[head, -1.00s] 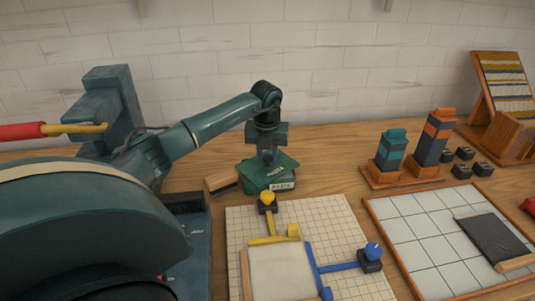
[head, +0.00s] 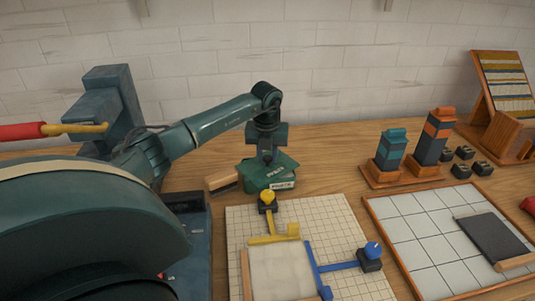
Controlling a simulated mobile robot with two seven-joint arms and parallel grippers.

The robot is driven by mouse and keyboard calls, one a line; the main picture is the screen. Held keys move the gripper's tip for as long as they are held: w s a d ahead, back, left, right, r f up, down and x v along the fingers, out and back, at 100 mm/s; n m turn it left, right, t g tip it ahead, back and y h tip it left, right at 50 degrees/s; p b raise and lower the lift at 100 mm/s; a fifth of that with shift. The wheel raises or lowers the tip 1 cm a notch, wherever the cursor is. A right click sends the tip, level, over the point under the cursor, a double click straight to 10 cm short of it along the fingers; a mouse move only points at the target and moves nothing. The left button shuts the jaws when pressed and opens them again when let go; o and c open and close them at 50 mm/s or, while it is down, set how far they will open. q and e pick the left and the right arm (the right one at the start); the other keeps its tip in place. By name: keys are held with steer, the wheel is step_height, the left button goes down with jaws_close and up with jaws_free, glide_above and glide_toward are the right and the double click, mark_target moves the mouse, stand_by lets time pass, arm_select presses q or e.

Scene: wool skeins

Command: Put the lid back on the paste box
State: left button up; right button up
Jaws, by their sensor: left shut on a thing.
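The paste box (head: 270,182) is a green box with a pale "PASTE" label on its front. It stands on the wooden table behind the gridded board. A green lid (head: 283,163) lies over the top of the box, turned askew, with its corners sticking out past the box. My left gripper (head: 268,156) points down from above and is shut on the lid. Whether the lid touches the box rim all round cannot be told, as the gripper hides part of it. My right gripper is not in view.
A wooden brush (head: 222,181) lies just left of the box. The gridded board (head: 345,225) with yellow and blue clamps is in front. Teal and orange cartons (head: 433,137) stand on a wooden tray at right. Bare table lies right of the box.

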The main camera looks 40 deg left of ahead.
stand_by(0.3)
arm_select(q)
steer(key=o, duration=1.6)
steer(key=shift+c, duration=0.2)
steer(key=shift+r, duration=0.1)
